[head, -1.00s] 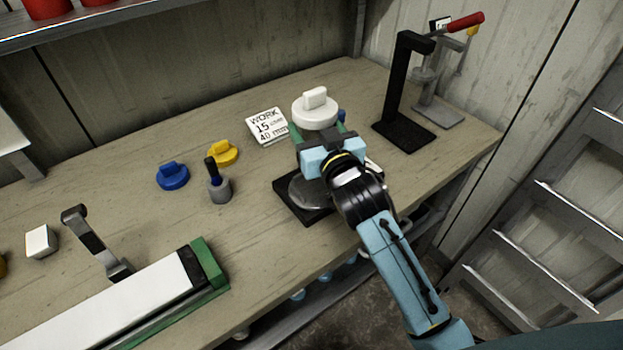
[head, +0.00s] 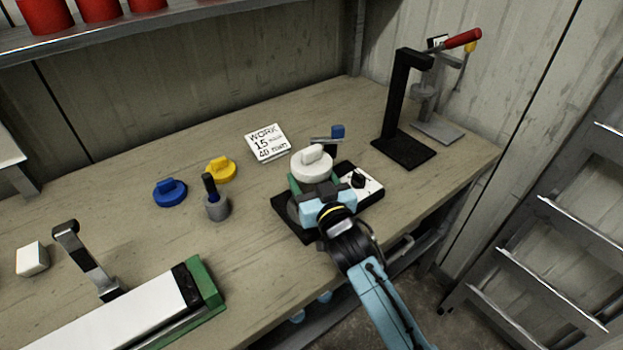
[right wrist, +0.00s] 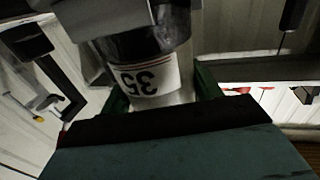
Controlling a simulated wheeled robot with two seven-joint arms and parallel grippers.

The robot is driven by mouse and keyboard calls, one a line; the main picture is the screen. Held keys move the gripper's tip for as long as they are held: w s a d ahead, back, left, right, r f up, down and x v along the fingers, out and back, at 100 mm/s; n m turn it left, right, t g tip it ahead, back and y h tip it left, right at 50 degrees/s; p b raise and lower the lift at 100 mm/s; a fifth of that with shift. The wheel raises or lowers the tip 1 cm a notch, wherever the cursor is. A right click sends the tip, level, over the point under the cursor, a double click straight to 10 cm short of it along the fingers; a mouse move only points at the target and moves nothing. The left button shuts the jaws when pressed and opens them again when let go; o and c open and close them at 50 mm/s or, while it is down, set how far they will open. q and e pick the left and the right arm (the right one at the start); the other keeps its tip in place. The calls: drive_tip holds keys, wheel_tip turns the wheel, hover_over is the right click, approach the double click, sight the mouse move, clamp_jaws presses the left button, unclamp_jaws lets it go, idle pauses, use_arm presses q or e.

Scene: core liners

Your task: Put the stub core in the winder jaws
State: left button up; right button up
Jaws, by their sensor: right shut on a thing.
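My right gripper (head: 312,186) is shut on a piece with a round white top and raised tab (head: 311,162). In the right wrist view the piece is a pale cylinder marked 35 (right wrist: 150,80), between green finger pads. Its dark upper part runs out of the picture. In the head view the gripper and piece are over a black-based device, which I take for the winder (head: 287,222), with a white panel and black knob. The gripper hides its jaws, so I cannot tell whether the piece touches them. My left gripper is not in view.
A card reading WORK 15, 40 mm (head: 267,143) lies behind the device. Blue (head: 169,193) and yellow (head: 221,169) tabbed discs and a grey cup (head: 217,207) are left. A black stand (head: 394,110) is right. A green-ended white bed (head: 205,285) is front left.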

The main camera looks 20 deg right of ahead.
drive_tip(key=o, duration=1.6)
drive_tip(key=shift+f, duration=0.1)
drive_tip(key=shift+s, duration=0.15)
drive_tip(key=s+d, duration=0.1)
drive_tip(key=s, duration=1)
drive_tip(key=shift+s, duration=0.35)
